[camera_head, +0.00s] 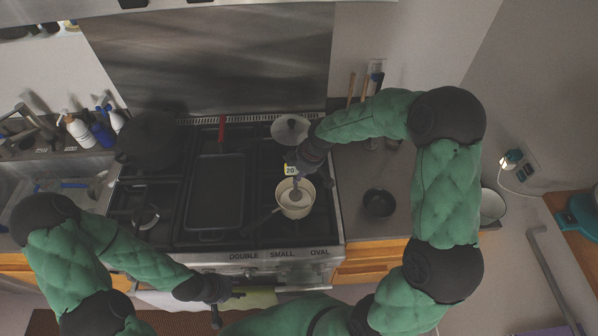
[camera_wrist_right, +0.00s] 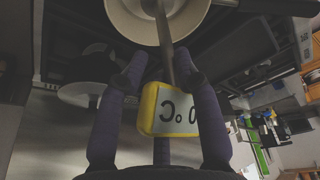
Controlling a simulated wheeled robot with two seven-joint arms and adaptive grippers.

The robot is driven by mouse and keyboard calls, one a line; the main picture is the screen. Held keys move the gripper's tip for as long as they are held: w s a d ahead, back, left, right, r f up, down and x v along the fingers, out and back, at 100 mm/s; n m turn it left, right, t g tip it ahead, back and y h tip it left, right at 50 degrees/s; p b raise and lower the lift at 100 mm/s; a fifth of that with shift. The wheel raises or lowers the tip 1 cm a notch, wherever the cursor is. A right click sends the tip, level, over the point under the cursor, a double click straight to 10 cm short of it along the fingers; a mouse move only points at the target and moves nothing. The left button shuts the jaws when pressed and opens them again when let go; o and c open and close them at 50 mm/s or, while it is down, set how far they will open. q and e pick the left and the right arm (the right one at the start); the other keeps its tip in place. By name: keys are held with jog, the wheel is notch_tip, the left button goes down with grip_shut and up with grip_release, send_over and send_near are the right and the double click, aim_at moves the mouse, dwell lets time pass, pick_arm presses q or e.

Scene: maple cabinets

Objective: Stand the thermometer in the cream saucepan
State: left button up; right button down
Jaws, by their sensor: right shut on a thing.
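The cream saucepan (camera_head: 297,213) sits on the right side of the stove, its dark handle pointing lower left. In the right wrist view its cream rim (camera_wrist_right: 120,18) is at the top. My right gripper (camera_head: 297,163) is above the saucepan, shut on the thermometer (camera_head: 290,170). In the wrist view the thermometer's yellow-framed display (camera_wrist_right: 172,110) is between the fingers, and its grey stem reaches over the pan's opening. Whether the tip touches the bottom is unclear. My left gripper (camera_head: 228,304) is low at the stove's front, its fingers apart and empty.
A black rectangular pan (camera_head: 215,195) lies mid-stove, left of the saucepan. A large dark pot (camera_head: 151,140) stands at the back left. A lidded pan (camera_head: 290,128) is behind the saucepan. A small dark bowl (camera_head: 379,203) is on the right counter. A yellow-green cloth (camera_head: 260,299) hangs in front.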

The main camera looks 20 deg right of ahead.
jog(key=shift+f+b, duration=1.75)
jog(key=shift+f, duration=0.6)
jog(key=c, duration=0.7)
grip_release()
jog(key=v, duration=1.2)
